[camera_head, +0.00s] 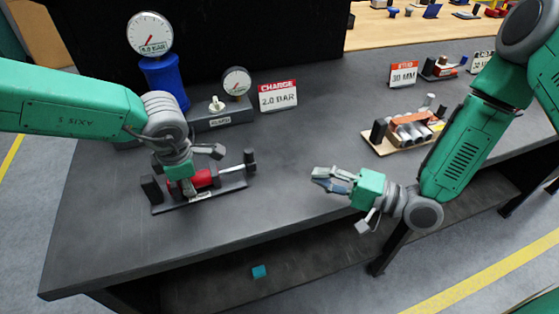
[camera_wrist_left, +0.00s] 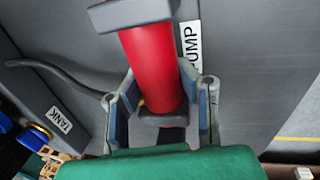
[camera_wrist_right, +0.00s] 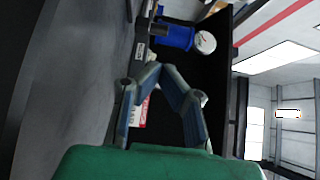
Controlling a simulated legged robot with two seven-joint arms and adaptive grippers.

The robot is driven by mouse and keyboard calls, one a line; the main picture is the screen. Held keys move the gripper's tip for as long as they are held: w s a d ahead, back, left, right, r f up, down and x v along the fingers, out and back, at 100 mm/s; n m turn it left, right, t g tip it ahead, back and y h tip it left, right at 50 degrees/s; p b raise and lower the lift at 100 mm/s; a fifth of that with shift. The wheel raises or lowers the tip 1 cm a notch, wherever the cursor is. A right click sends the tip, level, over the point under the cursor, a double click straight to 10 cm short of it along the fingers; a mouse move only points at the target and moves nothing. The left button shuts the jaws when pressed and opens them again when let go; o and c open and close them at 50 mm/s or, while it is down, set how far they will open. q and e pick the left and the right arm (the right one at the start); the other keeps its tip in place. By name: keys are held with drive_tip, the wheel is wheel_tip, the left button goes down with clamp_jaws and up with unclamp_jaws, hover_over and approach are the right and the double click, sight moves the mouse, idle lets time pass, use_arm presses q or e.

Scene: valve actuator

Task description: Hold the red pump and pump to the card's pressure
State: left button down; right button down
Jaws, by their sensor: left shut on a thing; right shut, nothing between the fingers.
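The red pump (camera_head: 203,179) lies on a dark base on the table at left. Its rod runs right to a dark upright handle (camera_head: 249,160). My left gripper (camera_head: 186,182) is shut on the red pump; in the left wrist view its fingers (camera_wrist_left: 162,98) sit either side of the red barrel (camera_wrist_left: 148,55). My right gripper (camera_head: 322,180) is shut and empty, right of the handle and apart from it. The card (camera_head: 278,96) reads CHARGE 2.0 BAR. A dial gauge (camera_head: 149,33) tops the blue tank (camera_head: 165,80); its small reading is unclear.
A smaller dial (camera_head: 236,80) and a valve knob (camera_head: 216,104) stand on a grey block beside the tank. The table between pump and board is clear.

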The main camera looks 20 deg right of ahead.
sight(253, 157)
drive_tip(key=x, duration=1.3)
drive_tip(key=shift+w+a, duration=0.2)
drive_tip(key=shift+a, duration=0.05)
drive_tip(key=shift+a, duration=0.15)
drive_tip(key=a, duration=0.5)
drive_tip(key=shift+s+a, duration=0.2)
drive_tip(key=shift+a, duration=0.1)
drive_tip(key=v, duration=1.4)
drive_tip(key=shift+w+d+f, duration=0.1)
drive_tip(key=shift+d, duration=0.1)
idle(0.3)
